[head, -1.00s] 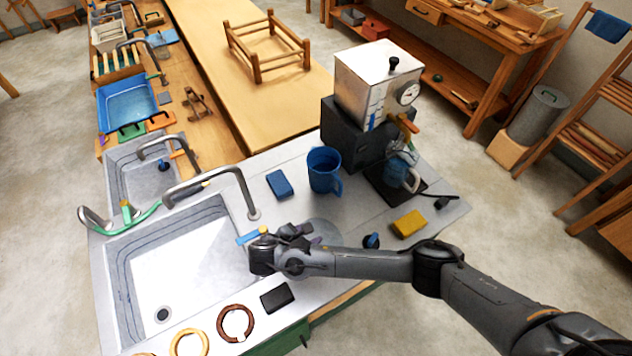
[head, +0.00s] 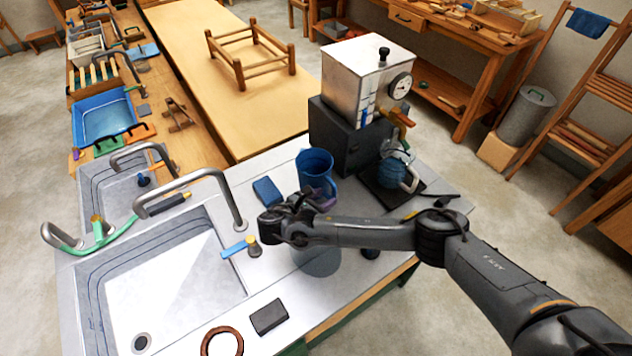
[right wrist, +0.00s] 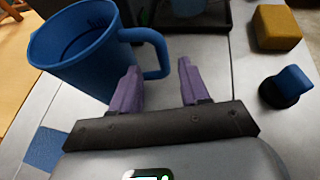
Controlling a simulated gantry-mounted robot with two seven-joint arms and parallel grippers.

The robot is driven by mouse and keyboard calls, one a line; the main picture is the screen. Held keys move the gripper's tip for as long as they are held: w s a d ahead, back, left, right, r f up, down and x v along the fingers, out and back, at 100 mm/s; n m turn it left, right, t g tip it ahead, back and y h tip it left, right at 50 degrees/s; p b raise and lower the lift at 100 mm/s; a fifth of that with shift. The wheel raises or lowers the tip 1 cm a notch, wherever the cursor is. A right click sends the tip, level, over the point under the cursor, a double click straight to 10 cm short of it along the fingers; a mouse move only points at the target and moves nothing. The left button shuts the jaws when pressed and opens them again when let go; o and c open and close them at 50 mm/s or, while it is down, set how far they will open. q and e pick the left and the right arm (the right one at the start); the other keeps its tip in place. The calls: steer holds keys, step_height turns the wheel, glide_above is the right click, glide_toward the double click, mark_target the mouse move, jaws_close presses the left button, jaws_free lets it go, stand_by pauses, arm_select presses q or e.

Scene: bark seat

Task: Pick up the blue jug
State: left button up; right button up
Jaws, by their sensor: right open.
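The blue jug (head: 316,165) stands upright on the metal counter, left of the dark machine base. In the right wrist view the jug (right wrist: 82,62) is at the upper left, with its handle (right wrist: 157,45) pointing right. My right gripper (head: 316,199) is at the near side of the jug and hides its lower part in the head view. In the right wrist view its purple fingers (right wrist: 160,78) are open and empty. The handle's lower part shows between the fingertips; contact cannot be told. My left gripper is not in view.
A metal boiler with a gauge (head: 366,80) stands behind the jug. A blue-banded pitcher (head: 391,174) sits beneath its tap. A blue sponge (head: 267,191) lies left of the jug. A yellow block (right wrist: 276,27) and blue knob (right wrist: 286,86) are at right. The sink (head: 170,290) is at left.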

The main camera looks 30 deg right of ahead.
mark_target(333, 194)
steer(key=shift+s+r+x, duration=0.1)
steer(key=shift+s+x, duration=0.05)
steer(key=shift+x, duration=1.15)
steer(key=shift+s+r+x, duration=0.1)
steer(key=shift+x, duration=1.15)
steer(key=shift+d, duration=0.15)
jaws_close()
